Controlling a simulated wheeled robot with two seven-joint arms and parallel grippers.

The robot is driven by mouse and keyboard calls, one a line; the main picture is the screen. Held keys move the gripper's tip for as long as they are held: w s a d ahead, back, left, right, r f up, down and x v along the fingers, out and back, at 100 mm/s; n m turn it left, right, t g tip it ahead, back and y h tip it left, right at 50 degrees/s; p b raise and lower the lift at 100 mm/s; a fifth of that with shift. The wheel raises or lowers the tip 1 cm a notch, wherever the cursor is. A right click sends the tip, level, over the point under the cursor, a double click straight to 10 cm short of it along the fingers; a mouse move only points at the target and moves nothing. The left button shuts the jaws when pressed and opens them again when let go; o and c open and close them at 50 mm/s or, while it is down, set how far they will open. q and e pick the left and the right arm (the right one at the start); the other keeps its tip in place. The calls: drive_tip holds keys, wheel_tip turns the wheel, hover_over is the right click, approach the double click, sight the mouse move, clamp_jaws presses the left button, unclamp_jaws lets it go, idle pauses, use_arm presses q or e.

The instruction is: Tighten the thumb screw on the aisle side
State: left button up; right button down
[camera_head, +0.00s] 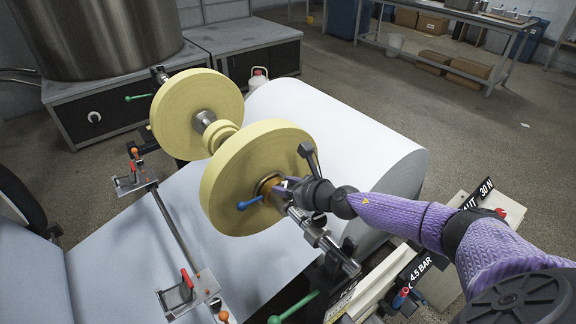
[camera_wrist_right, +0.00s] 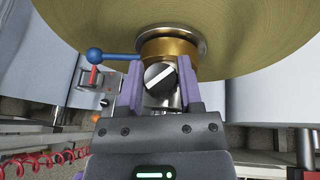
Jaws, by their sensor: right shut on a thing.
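The thumb screw (camera_wrist_right: 158,78) is a dark round knob with a white stripe, seen end-on in the right wrist view. It sits just below a brass collar (camera_wrist_right: 168,48) at the hub of a yellow disc (camera_wrist_right: 220,25). My right gripper (camera_wrist_right: 162,88) is shut on the knob, one purple finger on each side. In the head view my right gripper (camera_head: 287,187) reaches the shaft at the near yellow disc (camera_head: 232,185), and it hides the knob there. My left gripper is not in view.
A blue-tipped lever (camera_head: 250,203) sticks out beside the hub, left of my fingers in the wrist view (camera_wrist_right: 95,55). A steel shaft end (camera_head: 318,232) lies just below my gripper. Clamps (camera_head: 188,292) line the left rail.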

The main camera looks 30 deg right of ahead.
drive_tip(key=m+h+p, duration=0.2)
drive_tip(key=p, duration=0.1)
drive_tip(key=m+h+p, duration=0.1)
drive_tip(key=h+p, duration=0.1)
drive_tip(key=shift+a+r+m, duration=0.1)
drive_tip(key=shift+r+m, duration=0.2)
drive_tip(key=shift+m+h+p, duration=0.5)
drive_tip(key=shift+h+p, duration=0.05)
drive_tip(key=shift+h, duration=0.15)
drive_tip(key=m+h, duration=0.1)
drive_tip(key=m+h+p, duration=0.1)
drive_tip(key=shift+f+g+h, duration=0.2)
drive_tip(key=shift+g+h, duration=0.1)
drive_tip(key=shift+m+g+h, duration=0.6)
drive_tip(key=shift+m+h, duration=0.8)
drive_tip(key=shift+m, duration=0.1)
drive_tip(key=shift+w, duration=0.1)
drive_tip(key=shift+c, duration=1.3)
unclamp_jaws()
